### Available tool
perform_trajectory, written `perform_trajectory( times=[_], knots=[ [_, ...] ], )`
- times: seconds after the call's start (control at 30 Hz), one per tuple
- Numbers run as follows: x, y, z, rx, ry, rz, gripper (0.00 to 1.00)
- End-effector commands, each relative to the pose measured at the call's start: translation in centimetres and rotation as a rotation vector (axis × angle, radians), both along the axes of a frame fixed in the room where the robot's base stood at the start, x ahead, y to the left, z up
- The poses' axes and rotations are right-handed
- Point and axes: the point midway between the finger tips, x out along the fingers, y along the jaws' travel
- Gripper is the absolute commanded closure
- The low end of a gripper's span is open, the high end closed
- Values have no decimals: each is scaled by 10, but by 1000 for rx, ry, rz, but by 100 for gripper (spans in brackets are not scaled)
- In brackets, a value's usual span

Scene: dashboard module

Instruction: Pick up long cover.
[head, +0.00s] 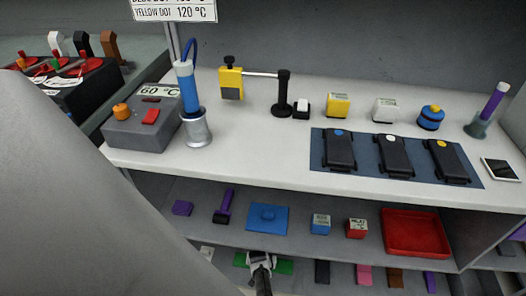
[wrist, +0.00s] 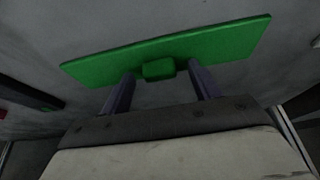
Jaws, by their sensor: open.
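The long cover looks to be the green flat strip (wrist: 222,41) with a small green block-shaped handle (wrist: 158,69) at its middle. In the head view its green ends (head: 285,267) show on the lowest shelf, on both sides of my gripper (head: 261,266), which hides its middle. In the wrist view my gripper (wrist: 162,76) is open. Its two fingers reach toward the strip, one on each side of the handle. A gap shows between each finger and the handle; whether the fingertips are level with it is hard to tell.
The middle shelf edge (head: 330,258) lies close above my gripper. That shelf holds a blue knobbed cover (head: 267,218), small blocks and a red tray (head: 415,234). Pink (head: 364,275), brown and purple pieces lie right of the strip on the lowest shelf.

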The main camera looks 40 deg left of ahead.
Motion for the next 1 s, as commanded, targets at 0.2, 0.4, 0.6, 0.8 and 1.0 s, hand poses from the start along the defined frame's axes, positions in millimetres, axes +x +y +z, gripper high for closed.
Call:
perform_trajectory(
  times=[0.2, 0.4, 0.6, 0.8, 1.0],
  knots=[
    [0, 0, 1, 0, 0, 0, 51],
    [0, 0, 1, 0, 0, 0, 77],
    [0, 0, 1, 1, -1, 0, 88],
    [1, 0, 5, 1, -1, -1, 88],
    [8, -1, 22, 1, -2, -2, 88]
  ],
)
